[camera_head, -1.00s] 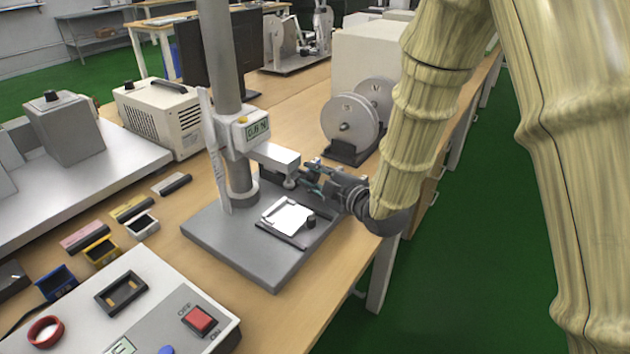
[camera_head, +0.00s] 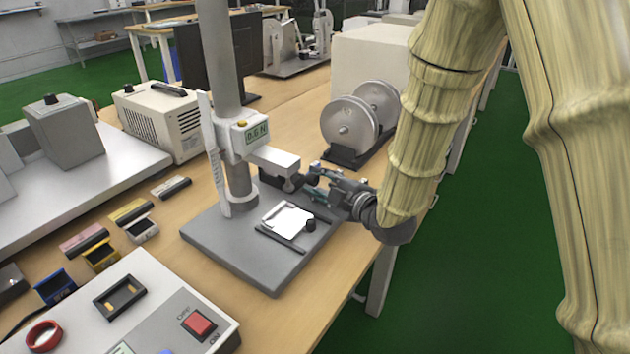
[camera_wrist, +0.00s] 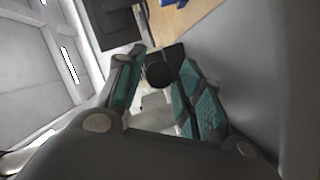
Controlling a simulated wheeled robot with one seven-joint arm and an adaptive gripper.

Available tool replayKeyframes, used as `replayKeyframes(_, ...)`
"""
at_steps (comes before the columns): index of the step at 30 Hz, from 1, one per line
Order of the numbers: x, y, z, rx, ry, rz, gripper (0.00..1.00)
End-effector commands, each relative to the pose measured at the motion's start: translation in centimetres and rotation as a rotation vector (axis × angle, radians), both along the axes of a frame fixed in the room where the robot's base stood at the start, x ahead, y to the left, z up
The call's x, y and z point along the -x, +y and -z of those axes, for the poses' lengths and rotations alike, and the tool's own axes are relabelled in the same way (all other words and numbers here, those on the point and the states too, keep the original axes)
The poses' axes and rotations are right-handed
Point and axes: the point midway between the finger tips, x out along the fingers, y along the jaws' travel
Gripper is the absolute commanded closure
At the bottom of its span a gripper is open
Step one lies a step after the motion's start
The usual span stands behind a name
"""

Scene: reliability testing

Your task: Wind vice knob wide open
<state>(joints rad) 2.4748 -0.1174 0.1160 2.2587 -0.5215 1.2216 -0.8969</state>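A dark round knob (camera_head: 312,181) sticks out to the right below the grey head (camera_head: 273,161) of a test stand. In the wrist view the black knob (camera_wrist: 160,73) faces me between the fingertips. My gripper (camera_head: 313,179) comes from the right, its teal-padded fingers on either side of the knob. In the wrist view my gripper (camera_wrist: 161,68) looks open, with narrow gaps beside the knob; contact is hard to judge. A second small black knob (camera_head: 311,225) sits lower, beside a white plate (camera_head: 287,220) on the stand's grey base (camera_head: 262,263).
The stand's column (camera_head: 222,60) rises behind the head. A twin-disc device (camera_head: 350,121) stands close behind my gripper. A control box with a red switch (camera_head: 200,323) is at the front left. Small blocks and a beige unit (camera_head: 160,118) lie left. The table's right edge is beneath my arm.

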Motion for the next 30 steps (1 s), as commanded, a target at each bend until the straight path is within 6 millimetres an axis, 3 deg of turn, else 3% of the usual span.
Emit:
replayKeyframes(15,6.7,-5.3,-1.6,0.000,-0.002,0.001,0.63)
replayKeyframes(30,7.8,-6.0,-1.8,-0.001,-0.002,0.000,0.63)
